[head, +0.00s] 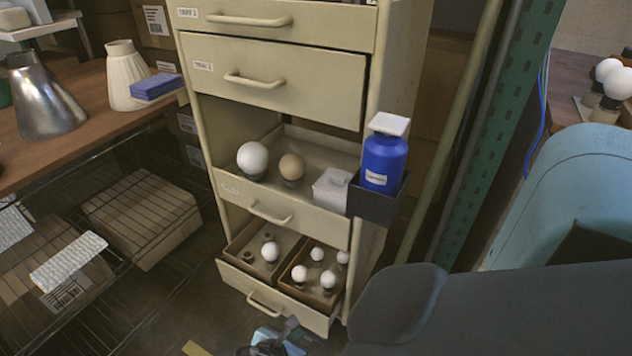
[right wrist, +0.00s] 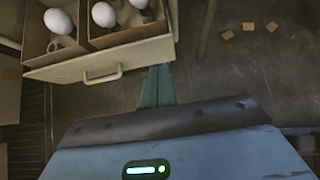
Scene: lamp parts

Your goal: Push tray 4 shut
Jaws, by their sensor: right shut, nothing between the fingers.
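The lowest tray (head: 272,312) of the cream cabinet is pulled out. It looks like the fourth down, but I cannot read a number on it. It holds open boxes with white bulbs, and a bar handle (head: 266,304) is on its front. The tray front (right wrist: 100,62) also shows in the right wrist view. My right gripper (right wrist: 158,70) is shut and empty, its tips close to the tray front, right of the handle. I cannot tell whether they touch. In the head view, it is low in front of the tray (head: 286,326). My left gripper is not in view.
The tray above (head: 265,204) is also out, holding bulbs and a small box (head: 332,188). A blue bottle (head: 383,160) sits in a dark holder on the cabinet's right side. A wire rack (head: 110,250) stands left; a green post (head: 500,120) stands right. Small tan pieces (right wrist: 248,27) lie on the floor.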

